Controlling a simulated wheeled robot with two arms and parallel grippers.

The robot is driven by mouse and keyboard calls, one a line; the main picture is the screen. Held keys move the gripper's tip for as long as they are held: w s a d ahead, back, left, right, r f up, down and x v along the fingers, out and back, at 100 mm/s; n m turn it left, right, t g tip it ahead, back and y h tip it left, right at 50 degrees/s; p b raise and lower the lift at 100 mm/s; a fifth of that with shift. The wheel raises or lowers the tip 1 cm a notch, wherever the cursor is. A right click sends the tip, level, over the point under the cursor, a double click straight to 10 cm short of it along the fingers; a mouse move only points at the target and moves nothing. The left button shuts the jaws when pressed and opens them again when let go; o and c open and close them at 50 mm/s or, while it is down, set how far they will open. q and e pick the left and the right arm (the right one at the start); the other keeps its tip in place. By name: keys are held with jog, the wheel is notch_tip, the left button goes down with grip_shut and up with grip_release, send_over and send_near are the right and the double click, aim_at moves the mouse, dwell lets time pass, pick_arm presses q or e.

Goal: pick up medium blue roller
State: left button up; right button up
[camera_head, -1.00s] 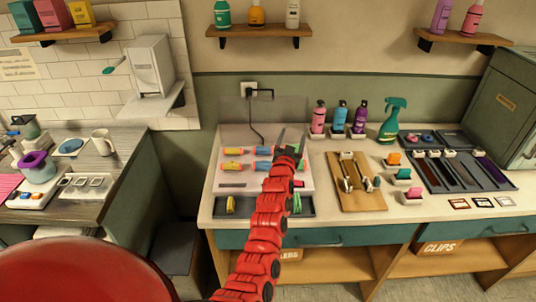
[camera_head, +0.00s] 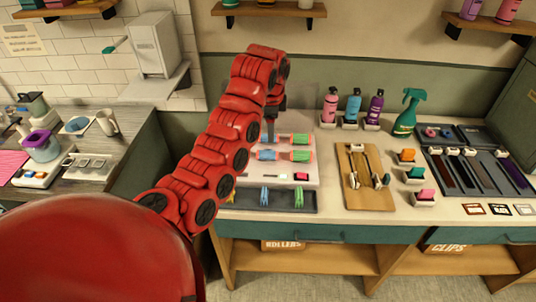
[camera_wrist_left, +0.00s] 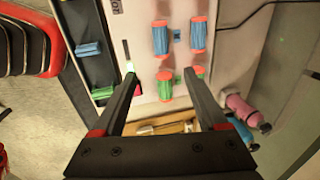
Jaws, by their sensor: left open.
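Two blue rollers with orange ends lie on the pale board in the left wrist view, one nearer the dark tray (camera_wrist_left: 160,38) and one farther from it (camera_wrist_left: 198,35). I cannot tell by size which is the medium one. The nearer one also shows in the head view (camera_head: 267,155). Two green rollers with orange ends (camera_wrist_left: 165,88) (camera_wrist_left: 197,78) lie below the blue ones in the wrist view. My left gripper (camera_wrist_left: 160,76) is open and empty, its fingers apart above the board on the green rollers' side. In the head view (camera_head: 268,130) it partly hides the back rollers.
A dark tray (camera_head: 240,205) with blue and green ribbed pieces lies in front of the board. A wooden board (camera_head: 366,192) is to the right. Pink, blue and purple bottles (camera_head: 354,106) and a green spray bottle (camera_head: 405,115) stand at the back.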

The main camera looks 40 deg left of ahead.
pick_arm(q)
send_near(272, 152)
jog(key=p+x, duration=0.1)
jog(key=x, duration=0.2)
jog(key=shift+s+f+p, duration=0.15)
jog(key=shift+f+p, duration=0.2)
jog(key=shift+f, duration=0.35)
jog(key=shift+w+f+p, duration=0.2)
jog(key=shift+f+p, duration=0.2)
jog(key=shift+p, duration=0.15)
jog(key=p+x, duration=0.1)
jog(key=x, duration=0.2)
jog(key=shift+f+p, duration=0.1)
jog(key=shift+p, duration=0.2)
jog(key=shift+w+a+f, duration=0.1)
jog(key=shift+w+f, duration=0.1)
jog(key=shift+f, duration=0.45)
grip_shut()
